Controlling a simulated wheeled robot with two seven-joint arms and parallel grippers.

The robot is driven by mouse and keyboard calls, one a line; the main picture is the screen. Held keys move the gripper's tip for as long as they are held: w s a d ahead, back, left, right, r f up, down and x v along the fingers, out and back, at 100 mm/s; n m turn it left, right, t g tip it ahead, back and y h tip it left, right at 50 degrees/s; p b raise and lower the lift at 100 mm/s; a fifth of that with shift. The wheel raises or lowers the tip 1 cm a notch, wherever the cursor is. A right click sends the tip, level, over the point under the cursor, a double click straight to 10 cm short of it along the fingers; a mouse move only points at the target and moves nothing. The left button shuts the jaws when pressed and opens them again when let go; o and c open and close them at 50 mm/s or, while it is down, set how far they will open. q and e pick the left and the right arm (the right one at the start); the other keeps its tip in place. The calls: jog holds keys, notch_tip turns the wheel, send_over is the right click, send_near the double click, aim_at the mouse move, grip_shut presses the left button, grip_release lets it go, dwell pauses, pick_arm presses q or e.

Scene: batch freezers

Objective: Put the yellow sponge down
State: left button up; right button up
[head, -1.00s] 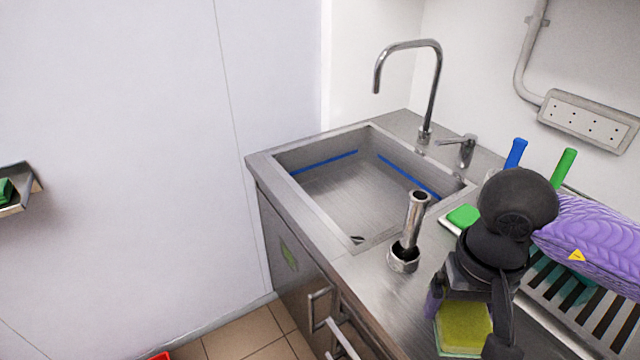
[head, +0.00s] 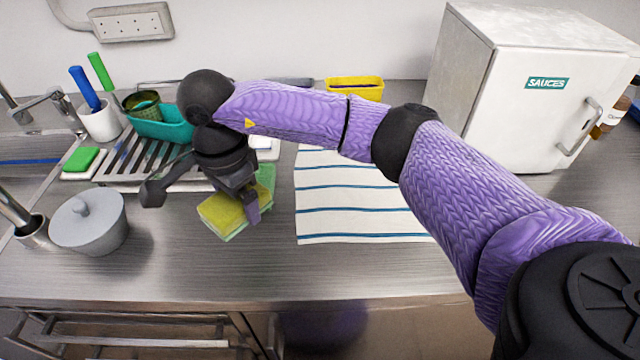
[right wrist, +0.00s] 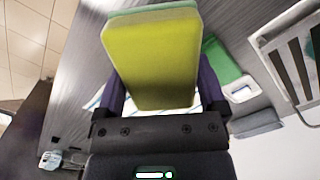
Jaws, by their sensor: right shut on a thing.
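The yellow sponge (head: 222,214), with a green layer on one side, is held by my right gripper (head: 232,206) over the steel counter, in front of the dish rack. In the right wrist view the sponge (right wrist: 152,62) sits between the two purple fingers of the right gripper (right wrist: 158,88), which is shut on it. In the head view one finger shows at the sponge's right side; the other is hidden. I cannot tell whether the sponge touches the counter. My left gripper is not in view.
A grey lidded pot (head: 90,222) stands left of the sponge. A green item (head: 266,178) lies close behind it. The dish rack (head: 150,165) is behind. A striped towel (head: 360,205) lies to the right. The counter front (head: 200,272) is clear.

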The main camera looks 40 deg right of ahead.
aim_at(252, 246)
jog(key=shift+m, duration=0.3)
notch_tip(252, 246, down, 10)
jog(key=shift+f+b, duration=0.2)
jog(key=shift+b, duration=0.8)
jog(key=shift+w+r, duration=0.1)
jog(key=o, duration=0.8)
jog(key=shift+o, duration=0.4)
